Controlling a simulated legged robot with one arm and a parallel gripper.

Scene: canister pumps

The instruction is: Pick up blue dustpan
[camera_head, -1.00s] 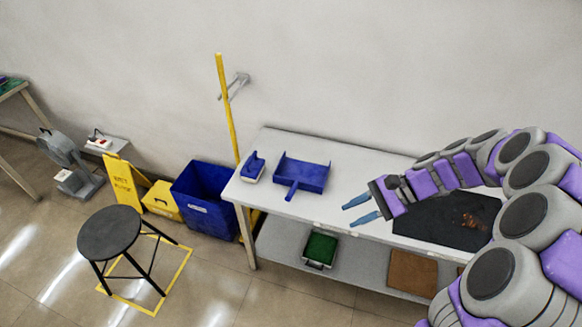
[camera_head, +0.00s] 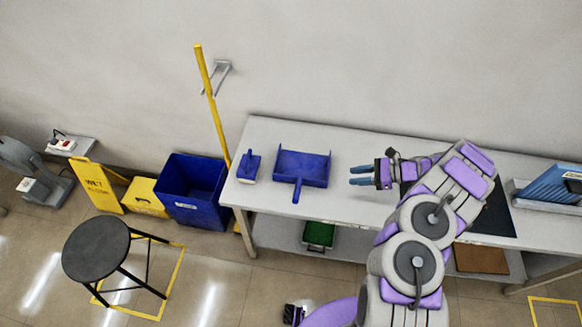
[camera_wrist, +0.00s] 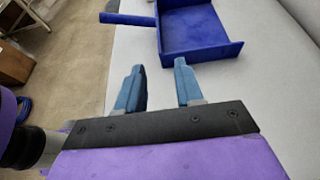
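The blue dustpan (camera_head: 302,168) lies on the grey-white table, its short handle pointing to the table's front edge. In the wrist view the dustpan (camera_wrist: 200,32) is at the top, beyond my fingertips, with its handle reaching left. My gripper (camera_head: 351,176) is to the right of the dustpan, pointing left toward it, with a gap of bare table between them. In the wrist view my gripper (camera_wrist: 158,75) has its two blue fingers apart with nothing between them.
A blue brush (camera_head: 249,166) lies left of the dustpan on the table (camera_head: 345,208). A yellow pole (camera_head: 213,105) leans near a blue bin (camera_head: 188,190). A black stool (camera_head: 97,248) stands on the floor at left. A blue rack (camera_head: 552,187) stands at the table's right.

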